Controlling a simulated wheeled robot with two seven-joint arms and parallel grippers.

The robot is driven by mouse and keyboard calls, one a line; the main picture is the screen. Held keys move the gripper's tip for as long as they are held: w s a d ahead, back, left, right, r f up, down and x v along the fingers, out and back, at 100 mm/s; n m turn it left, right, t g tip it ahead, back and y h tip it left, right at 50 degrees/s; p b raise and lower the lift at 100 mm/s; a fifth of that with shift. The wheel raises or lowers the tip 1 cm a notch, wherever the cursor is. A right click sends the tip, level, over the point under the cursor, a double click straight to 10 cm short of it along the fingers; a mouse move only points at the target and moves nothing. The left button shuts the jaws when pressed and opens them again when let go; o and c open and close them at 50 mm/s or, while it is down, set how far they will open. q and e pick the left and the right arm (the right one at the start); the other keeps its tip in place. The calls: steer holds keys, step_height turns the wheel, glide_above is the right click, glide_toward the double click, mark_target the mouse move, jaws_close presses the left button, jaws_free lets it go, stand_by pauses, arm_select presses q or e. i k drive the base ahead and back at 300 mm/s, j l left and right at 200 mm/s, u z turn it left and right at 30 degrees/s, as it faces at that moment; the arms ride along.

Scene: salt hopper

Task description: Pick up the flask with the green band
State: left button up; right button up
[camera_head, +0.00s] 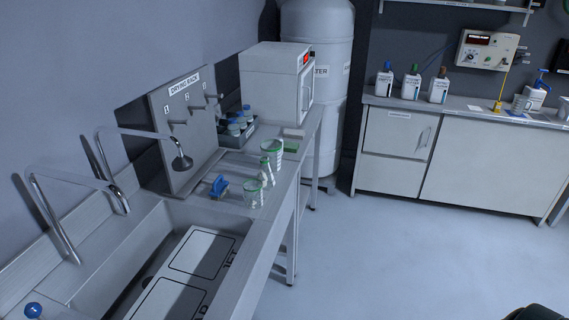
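A flask with a narrow neck (266,175) stands upright on the metal counter right of the sink, and green shows at its band. A wider glass vessel with a green band (272,150) stands just behind it. A beaker with a green rim or band (253,194) stands just in front of it. The three are close together, and the flask partly overlaps its neighbours in the view.
A blue-handled brush or scrubber (219,187) lies left of the beaker. Behind are a rack of bottles (237,133), a drying rack (188,120) with numbered pegs and a white oven (272,85). The sink (140,262) is in front. Open floor (410,255) lies to the right.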

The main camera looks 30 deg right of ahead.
mark_target(264, 173)
steer(key=i+l, duration=0.15)
steer(key=l, duration=0.65)
steer(key=i+l+u, duration=0.1)
steer(key=l, duration=0.65)
steer(key=i+l+u, duration=0.1)
steer(key=l, duration=0.7)
steer(key=i+l, duration=0.15)
steer(key=l, duration=0.2)
steer(key=i+l, duration=0.15)
steer(key=l, duration=0.2)
steer(key=i+l+u, duration=0.1)
steer(key=l, duration=0.25)
steer(key=i+l, duration=0.2)
steer(key=l, duration=0.15)
steer(key=i+l, duration=0.15)
steer(key=l, duration=0.2)
